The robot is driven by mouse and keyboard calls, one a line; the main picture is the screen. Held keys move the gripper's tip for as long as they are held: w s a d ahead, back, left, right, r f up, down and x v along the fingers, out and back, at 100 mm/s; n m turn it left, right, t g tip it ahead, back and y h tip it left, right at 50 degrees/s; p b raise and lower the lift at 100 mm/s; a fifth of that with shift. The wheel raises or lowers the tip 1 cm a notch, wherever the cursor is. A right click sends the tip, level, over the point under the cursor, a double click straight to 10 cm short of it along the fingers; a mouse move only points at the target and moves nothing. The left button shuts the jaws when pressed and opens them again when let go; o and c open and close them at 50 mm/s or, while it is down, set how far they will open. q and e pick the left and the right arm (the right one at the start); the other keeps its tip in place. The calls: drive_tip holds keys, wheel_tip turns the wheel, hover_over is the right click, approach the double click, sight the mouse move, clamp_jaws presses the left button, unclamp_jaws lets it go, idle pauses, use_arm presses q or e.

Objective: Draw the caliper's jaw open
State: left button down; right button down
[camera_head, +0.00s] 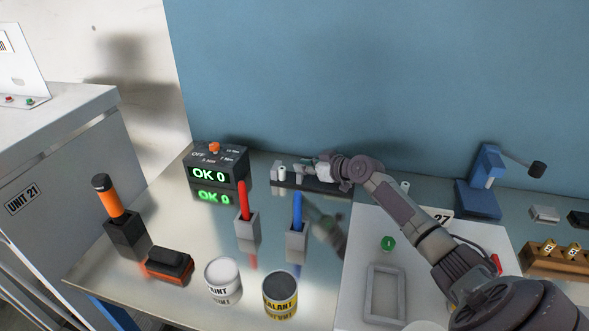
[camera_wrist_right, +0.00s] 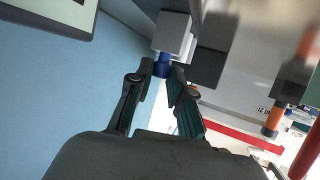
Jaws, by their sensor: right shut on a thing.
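The caliper (camera_head: 318,187) is a dark bar with pale grey blocks, lying at the back of the metal table against the blue wall. A small pale block (camera_head: 282,173) stands near its left end. My right gripper (camera_head: 308,168) reaches in from the right, low over the bar. In the wrist view my right gripper (camera_wrist_right: 167,72) is shut on a blue knob (camera_wrist_right: 162,64) beside a grey block (camera_wrist_right: 172,32), apparently the jaw's handle. The fingers partly hide the jaw, so its gap is hard to judge. My left gripper is not in view.
A black box reading "OK 0" (camera_head: 215,174) stands left of the caliper. Red (camera_head: 244,203) and blue (camera_head: 297,208) handles stand in grey holders in front. Two cans, paint (camera_head: 223,279) and sealant (camera_head: 280,294), stand nearer. A blue press (camera_head: 483,185) is at right.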

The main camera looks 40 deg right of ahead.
drive_tip(key=shift+s+d, duration=0.1)
drive_tip(key=c, duration=1.1)
unclamp_jaws()
drive_tip(key=shift+s+d, duration=0.1)
drive_tip(key=shift+o, duration=0.2)
drive_tip(key=v, duration=1.2)
drive_tip(key=shift+f, duration=0.1)
